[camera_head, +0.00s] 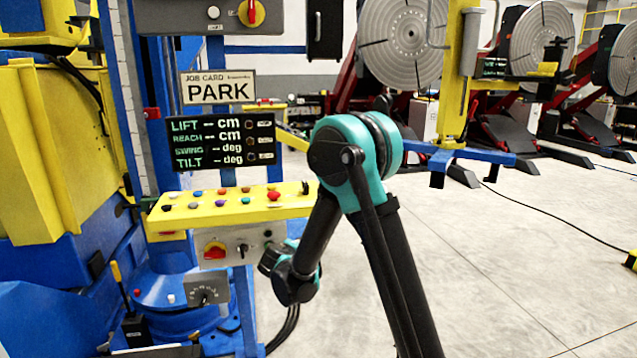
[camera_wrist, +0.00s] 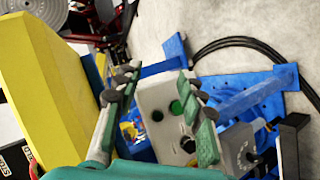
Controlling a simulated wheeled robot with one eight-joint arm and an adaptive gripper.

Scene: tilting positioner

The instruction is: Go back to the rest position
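The job card (camera_head: 218,88) reads PARK. Below it, the dark display (camera_head: 223,140) shows LIFT, REACH, SWING and TILT with dashes for values. The yellow control panel (camera_head: 228,207) carries several coloured buttons. A grey switch box (camera_head: 237,247) with a red-and-yellow rotary switch hangs under it. In the wrist view, my gripper (camera_wrist: 159,76) is open with nothing between its fingers. It points toward a grey box (camera_wrist: 155,97) with green buttons and a black knob. The gap to that box cannot be told. In the head view, the gripper's fingers are hidden.
A blue column base with a dial plate (camera_head: 206,290) and a yellow-handled lever (camera_head: 116,275) stand at lower left. A blue beam (camera_head: 465,155) and yellow post (camera_head: 457,80) stand behind my arm. The floor (camera_head: 530,255) at right is mostly clear, with a black cable.

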